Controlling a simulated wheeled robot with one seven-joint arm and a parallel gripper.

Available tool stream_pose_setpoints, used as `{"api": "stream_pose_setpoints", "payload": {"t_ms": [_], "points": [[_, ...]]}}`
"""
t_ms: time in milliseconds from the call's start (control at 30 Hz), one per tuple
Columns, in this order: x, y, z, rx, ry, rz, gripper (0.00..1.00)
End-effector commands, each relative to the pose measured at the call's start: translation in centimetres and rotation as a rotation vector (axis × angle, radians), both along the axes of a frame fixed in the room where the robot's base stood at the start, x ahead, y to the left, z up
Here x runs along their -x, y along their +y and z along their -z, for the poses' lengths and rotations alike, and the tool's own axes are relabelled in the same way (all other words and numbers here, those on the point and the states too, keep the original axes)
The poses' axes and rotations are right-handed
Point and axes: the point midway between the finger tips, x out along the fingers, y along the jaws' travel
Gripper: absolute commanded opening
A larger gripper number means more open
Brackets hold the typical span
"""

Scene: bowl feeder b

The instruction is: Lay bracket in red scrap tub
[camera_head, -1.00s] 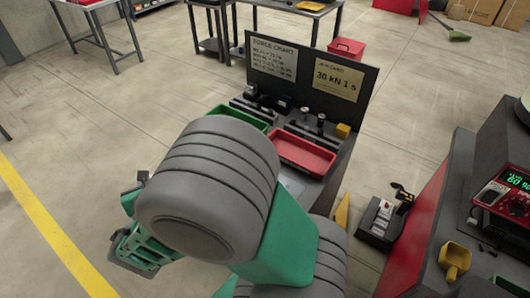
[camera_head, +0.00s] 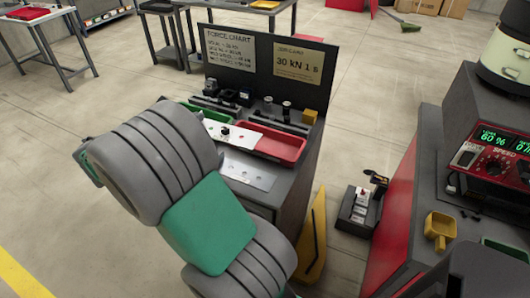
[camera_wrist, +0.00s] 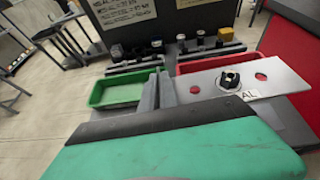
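The bracket (camera_head: 254,143) is a flat silver plate with round holes, a black fitting and an "AL" mark. In the wrist view the bracket (camera_wrist: 208,83) reaches to the right from my gripper (camera_wrist: 158,92), whose two grey fingers are close together at its left end. My gripper looks shut on it, though the grip itself is hidden. In the head view my arm hides my gripper. The bracket lies over the left part of the red scrap tub (camera_head: 290,147); red shows through its holes. I cannot tell whether it touches the rim. The tub also shows in the wrist view (camera_wrist: 195,66).
A green tub (camera_wrist: 122,92) stands left of the red one. Behind are dark racks with small parts and an upright board (camera_head: 262,62). A grey plate with holes (camera_head: 247,172) lies on the bench in front. A red-sided machine (camera_head: 412,190) stands right.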

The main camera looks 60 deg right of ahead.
Motion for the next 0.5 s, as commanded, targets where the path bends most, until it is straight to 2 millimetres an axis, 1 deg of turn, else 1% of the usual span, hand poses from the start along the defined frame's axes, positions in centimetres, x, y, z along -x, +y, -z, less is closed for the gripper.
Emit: {"api": "stream_pose_setpoints", "payload": {"t_ms": [33, 167, 267, 367, 500], "points": [[0.4, -0.6, 0.1, 0.001, -0.001, 0.026, 0.0], [1.1, -1.6, 0.1, 0.001, 0.001, 0.059, 0.0], [1.5, -2.6, 0.6, 0.002, 0.001, 0.063, 0.0], [2.1, -4.5, 1.4, 0.001, 0.003, 0.064, 0.0], [3.0, -7.5, 2.8, 0.001, 0.003, 0.064, 0.0]]}}
